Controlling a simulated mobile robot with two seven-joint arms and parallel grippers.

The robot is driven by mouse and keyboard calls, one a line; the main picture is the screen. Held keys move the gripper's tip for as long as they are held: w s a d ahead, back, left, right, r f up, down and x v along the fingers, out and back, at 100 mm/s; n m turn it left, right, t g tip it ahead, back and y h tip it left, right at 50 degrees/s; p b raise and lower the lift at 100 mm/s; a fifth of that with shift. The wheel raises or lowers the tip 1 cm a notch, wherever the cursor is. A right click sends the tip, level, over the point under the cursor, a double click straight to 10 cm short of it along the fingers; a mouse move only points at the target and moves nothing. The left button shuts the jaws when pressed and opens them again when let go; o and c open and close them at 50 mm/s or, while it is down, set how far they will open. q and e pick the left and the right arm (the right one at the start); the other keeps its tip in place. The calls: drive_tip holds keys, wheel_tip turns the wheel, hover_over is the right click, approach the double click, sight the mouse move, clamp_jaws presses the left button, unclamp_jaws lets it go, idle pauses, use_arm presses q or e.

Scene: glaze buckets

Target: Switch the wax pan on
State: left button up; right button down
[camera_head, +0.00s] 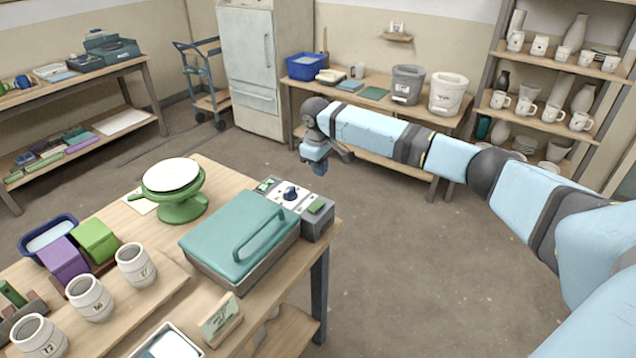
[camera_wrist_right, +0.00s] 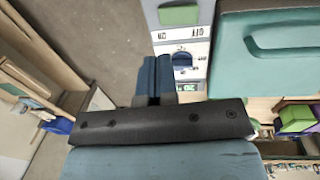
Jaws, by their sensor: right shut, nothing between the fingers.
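The wax pan (camera_head: 240,237) is a grey box with a teal lid and handle, standing at the right end of the wooden table. Its control panel (camera_head: 313,217) carries a dark blue knob (camera_head: 290,193) on a white plate, with green parts on both sides. In the right wrist view the knob (camera_wrist_right: 182,60) sits below upside-down ON and OFF marks; I cannot tell which it points to. My right gripper (camera_head: 320,168) is shut and empty, in the air beyond the panel. Its blue fingers (camera_wrist_right: 154,78) show beside the knob, apparently not touching it. My left gripper is out of view.
A green turntable (camera_head: 181,207) with a white top stands left of the pan. Several white jars (camera_head: 134,265) stand on a board at the front left. A small sign block (camera_head: 221,320) is near the pan's front. Floor beyond the table is clear.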

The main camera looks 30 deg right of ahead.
drive_tip(key=shift+w+d+r, duration=0.1)
drive_tip(key=shift+d+r, duration=0.05)
drive_tip(key=shift+r, duration=0.85)
drive_tip(key=shift+d+r, duration=0.15)
drive_tip(key=shift+r, duration=0.8)
drive_tip(key=shift+f, duration=0.1)
drive_tip(key=s+a+f+n+t+y, duration=0.1)
drive_tip(key=s+a+f+n, duration=0.1)
drive_tip(key=s+a+f, duration=0.75)
drive_tip(key=s+a+f+n+y, duration=0.1)
drive_tip(key=s+a+f+y, duration=0.1)
drive_tip(key=s+a+f, duration=0.8)
drive_tip(key=s+d+r+m+t+h, duration=0.1)
drive_tip(key=s+r+m, duration=0.2)
drive_tip(key=s, duration=0.9)
drive_tip(key=s+r+m+t, duration=0.1)
drive_tip(key=s+r+m, duration=0.15)
drive_tip(key=s, duration=0.95)
drive_tip(key=w+a+f+n+t+y+p, duration=0.1)
drive_tip(key=w+a+f+t+y+p, duration=0.1)
drive_tip(key=w+a+t+p, duration=0.4)
drive_tip(key=f+t+p, duration=0.1)
drive_tip(key=p, duration=0.1)
drive_tip(key=shift+f+t+p, duration=0.3)
drive_tip(key=shift+f+p, duration=0.1)
